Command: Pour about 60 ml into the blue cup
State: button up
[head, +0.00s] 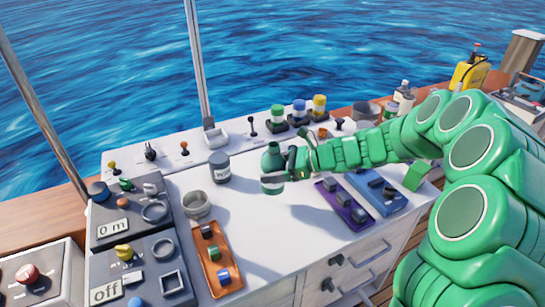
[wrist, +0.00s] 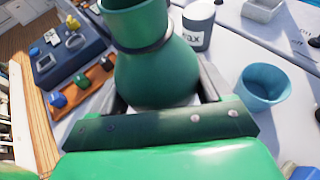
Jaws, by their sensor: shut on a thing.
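A green bottle (head: 272,160) with a narrow neck stands upright in the head view. My gripper (head: 291,166) is shut around its body from the right. In the wrist view the bottle (wrist: 155,70) fills the middle between my fingers (wrist: 160,105); its top is cut off by the upper edge. The blue cup (wrist: 263,88) stands upright on the white counter to the right of the bottle in the wrist view, apart from it. I cannot make the blue cup out in the head view. Whether the bottle's base touches the counter is unclear.
A labelled jar (head: 220,167) and a grey cup (head: 197,203) stand left of the bottle. An orange tray (head: 229,275) lies at the front, purple (head: 346,215) and blue (head: 389,205) trays to the right. Switch panels stand at left. The counter (head: 265,235) in front is clear.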

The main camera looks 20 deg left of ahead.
jog(key=w+a+f, duration=0.1)
jog(key=a, duration=0.1)
jog(key=w+a+f, duration=0.4)
jog(key=shift+a, duration=0.2)
dwell(0.6)
jog(key=shift+w+r+m+g, duration=0.1)
jog(key=shift+w+m+g, duration=0.05)
jog(key=shift+m+g, duration=0.4)
jog(key=shift+w+r+m+g, duration=0.15)
jog(key=shift+m+g, duration=0.2)
jog(key=shift+m, duration=0.3)
jog(key=shift+r+m+g+y, duration=0.45)
jog(key=shift+r+m+y, duration=0.35)
jog(key=shift+m, duration=0.85)
jog(key=shift+r+m+g+y, duration=0.55)
jog(key=shift+m+y, duration=0.3)
jog(key=shift+m, duration=0.75)
jog(key=shift+r+m+g+y, duration=0.4)
jog(key=shift+r+m+y, duration=0.4)
jog(key=shift+m, duration=0.85)
jog(key=shift+w+r+m+y, duration=0.2)
jog(key=shift+r+m+y, duration=0.05)
jog(key=shift+m, duration=0.35)
